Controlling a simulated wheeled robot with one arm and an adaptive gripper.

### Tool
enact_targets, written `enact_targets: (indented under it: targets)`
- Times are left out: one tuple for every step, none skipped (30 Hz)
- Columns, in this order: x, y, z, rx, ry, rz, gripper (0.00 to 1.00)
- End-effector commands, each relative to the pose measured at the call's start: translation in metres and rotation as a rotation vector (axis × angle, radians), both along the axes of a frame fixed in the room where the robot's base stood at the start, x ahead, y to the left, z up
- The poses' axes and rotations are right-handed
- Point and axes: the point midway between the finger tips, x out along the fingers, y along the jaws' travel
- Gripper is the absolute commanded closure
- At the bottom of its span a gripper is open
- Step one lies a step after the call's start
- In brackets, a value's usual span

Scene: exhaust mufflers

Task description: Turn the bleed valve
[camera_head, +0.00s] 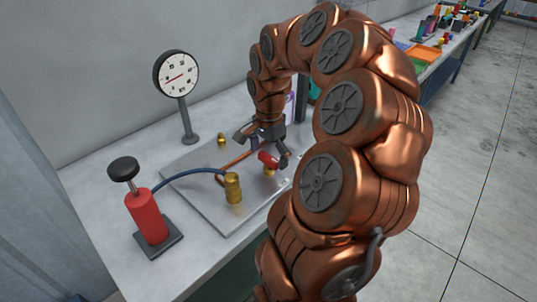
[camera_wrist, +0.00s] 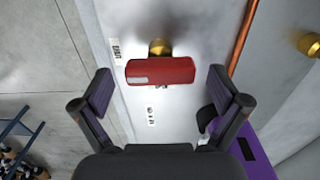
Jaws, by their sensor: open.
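The bleed valve has a red handle (camera_head: 268,159) and a brass body (camera_head: 269,171), at the right part of the metal plate (camera_head: 215,210). In the wrist view its red handle (camera_wrist: 160,71) lies crosswise between my fingers, just ahead of the fingertips, with the brass body (camera_wrist: 160,47) behind it. My gripper (camera_head: 265,150) is open around the handle's two ends; in the wrist view (camera_wrist: 165,93) gaps show on both sides, so no touch is visible. Small printed labels (camera_wrist: 151,115) sit near the handle.
A red hand pump (camera_head: 147,216) with a black knob stands at the front left. A blue hose (camera_head: 188,172) runs from it to a brass cylinder (camera_head: 233,188). A dial gauge (camera_head: 176,75) stands behind. A copper pipe (camera_wrist: 243,38) runs beside the valve. A purple object (camera_wrist: 255,160) is close to the right finger.

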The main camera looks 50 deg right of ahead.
Motion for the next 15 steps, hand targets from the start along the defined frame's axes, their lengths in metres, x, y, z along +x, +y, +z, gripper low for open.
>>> enact_targets:
  targets:
    - [0.0000, -0.0001, 0.0000, 0.000, 0.000, 0.000, 0.02]
    - [0.0000, -0.0001, 0.0000, 0.000, 0.000, 0.000, 0.02]
    - [0.0000, -0.0001, 0.0000, 0.000, 0.000, 0.000, 0.02]
    - [0.0000, -0.0001, 0.0000, 0.000, 0.000, 0.000, 0.02]
    - [0.0000, -0.0001, 0.0000, 0.000, 0.000, 0.000, 0.04]
    - [0.0000, 0.0000, 0.0000, 0.000, 0.000, 0.000, 0.08]
    - [0.0000, 0.0000, 0.0000, 0.000, 0.000, 0.000, 0.11]
    - [0.0000, 0.0000, 0.0000, 0.000, 0.000, 0.000, 0.15]
    - [0.0000, 0.0000, 0.0000, 0.000, 0.000, 0.000, 0.19]
    - [0.0000, 0.0000, 0.0000, 0.000, 0.000, 0.000, 0.22]
    - [0.0000, 0.0000, 0.0000, 0.000, 0.000, 0.000, 0.25]
    - [0.0001, 0.0000, 0.0000, 0.000, 0.000, 0.000, 0.29]
    - [0.0001, 0.0000, 0.0000, 0.000, 0.000, 0.000, 0.32]
    - [0.0001, 0.0000, 0.0000, 0.000, 0.000, 0.000, 0.35]
    - [0.0000, 0.0000, 0.0000, 0.000, 0.001, 0.000, 0.40]
